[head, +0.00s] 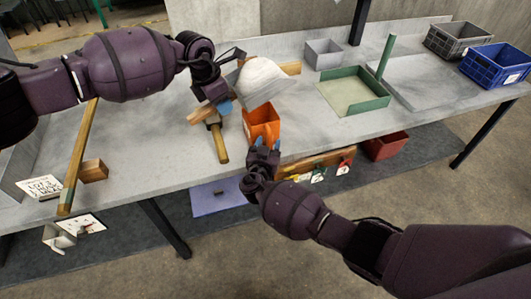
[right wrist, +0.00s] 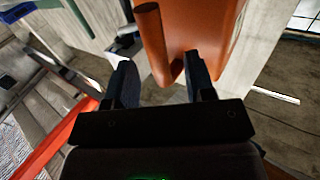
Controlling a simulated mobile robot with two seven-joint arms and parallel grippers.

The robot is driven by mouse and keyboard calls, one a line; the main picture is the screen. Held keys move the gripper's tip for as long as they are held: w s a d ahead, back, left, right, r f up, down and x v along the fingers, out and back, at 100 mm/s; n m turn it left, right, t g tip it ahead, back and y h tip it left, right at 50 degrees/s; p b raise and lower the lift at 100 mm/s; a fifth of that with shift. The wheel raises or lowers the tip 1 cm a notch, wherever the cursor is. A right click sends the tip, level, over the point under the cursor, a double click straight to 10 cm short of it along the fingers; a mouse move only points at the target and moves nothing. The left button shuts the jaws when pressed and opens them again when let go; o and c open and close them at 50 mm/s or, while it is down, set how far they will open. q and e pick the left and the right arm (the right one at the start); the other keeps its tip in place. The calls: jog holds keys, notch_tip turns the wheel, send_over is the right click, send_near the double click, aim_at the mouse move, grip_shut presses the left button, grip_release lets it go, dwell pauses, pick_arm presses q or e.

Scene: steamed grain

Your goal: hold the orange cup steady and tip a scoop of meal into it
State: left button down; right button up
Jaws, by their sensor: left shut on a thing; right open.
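The orange cup (head: 262,122) stands near the table's front edge in the head view. It fills the upper middle of the right wrist view (right wrist: 205,35), with its rod-like handle (right wrist: 156,45) toward me. My right gripper (head: 264,147) is open at the cup's near side. Its fingers (right wrist: 160,82) lie either side of the handle, with gaps visible. My left gripper (head: 225,105) is shut, beside a pale, hood-shaped piece that looks like the scoop (head: 262,82), above and behind the cup. The grip itself is partly hidden.
A wooden-handled tool (head: 219,143) lies left of the cup. A green-rimmed tray (head: 370,105), a small grey bin (head: 323,54) and blue (head: 497,66) and dark grey crates (head: 457,41) stand to the right. A wooden bar (head: 80,155) and block (head: 94,171) are at left.

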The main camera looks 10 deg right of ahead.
jog(key=shift+w+d, duration=0.25)
jog(key=shift+w, duration=0.25)
jog(key=shift+c, duration=0.5)
grip_shut()
dwell(0.4)
